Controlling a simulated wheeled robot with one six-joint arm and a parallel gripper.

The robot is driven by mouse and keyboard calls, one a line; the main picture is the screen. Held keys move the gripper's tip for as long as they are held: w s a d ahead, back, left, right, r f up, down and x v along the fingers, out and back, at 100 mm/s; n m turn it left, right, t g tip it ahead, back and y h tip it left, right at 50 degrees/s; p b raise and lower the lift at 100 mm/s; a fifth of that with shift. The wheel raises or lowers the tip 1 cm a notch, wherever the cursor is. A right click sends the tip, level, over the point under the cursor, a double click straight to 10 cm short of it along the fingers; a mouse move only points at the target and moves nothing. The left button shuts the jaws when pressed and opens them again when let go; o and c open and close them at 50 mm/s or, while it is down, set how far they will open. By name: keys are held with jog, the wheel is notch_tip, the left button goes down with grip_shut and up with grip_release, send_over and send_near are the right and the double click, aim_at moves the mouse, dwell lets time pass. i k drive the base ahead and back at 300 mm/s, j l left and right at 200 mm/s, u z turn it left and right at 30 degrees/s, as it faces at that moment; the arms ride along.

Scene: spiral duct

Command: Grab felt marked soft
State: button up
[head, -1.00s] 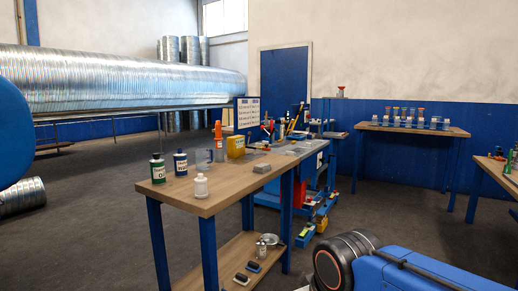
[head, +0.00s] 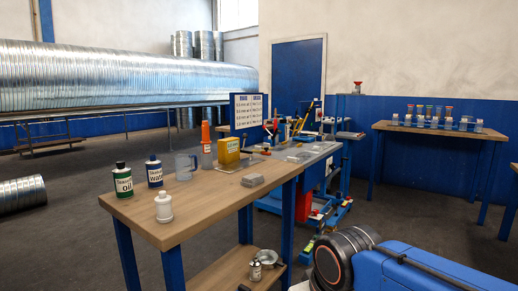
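I cannot make out any felt with a readable "soft" marking in the head view. A small grey block (head: 253,180), too small to identify, lies on the wooden workbench (head: 213,208). A dark small item (head: 243,288) is cut off at the bottom edge, on the bench's lower shelf (head: 222,272). My blue arm shows at the lower right, but my gripper is out of view.
A green bottle (head: 123,179), blue bottle (head: 154,172), white bottle (head: 163,207), clear jug (head: 184,167) and yellow box (head: 228,152) stand on the bench. A blue cart (head: 325,200) is behind. Another table (head: 428,130) stands at the back right. Dark floor lies left.

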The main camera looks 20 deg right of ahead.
aim_at(258, 149)
jog(key=i+l, duration=0.15)
jog(key=l, duration=0.2)
jog(key=i+l+u, duration=0.1)
jog(key=l, duration=0.25)
jog(key=i+l, duration=0.4)
jog(key=l, duration=0.3)
jog(key=i+l+u, duration=0.1)
jog(key=l, duration=0.25)
jog(key=i+l, duration=0.2)
jog(key=l, duration=0.2)
jog(key=u, duration=0.05)
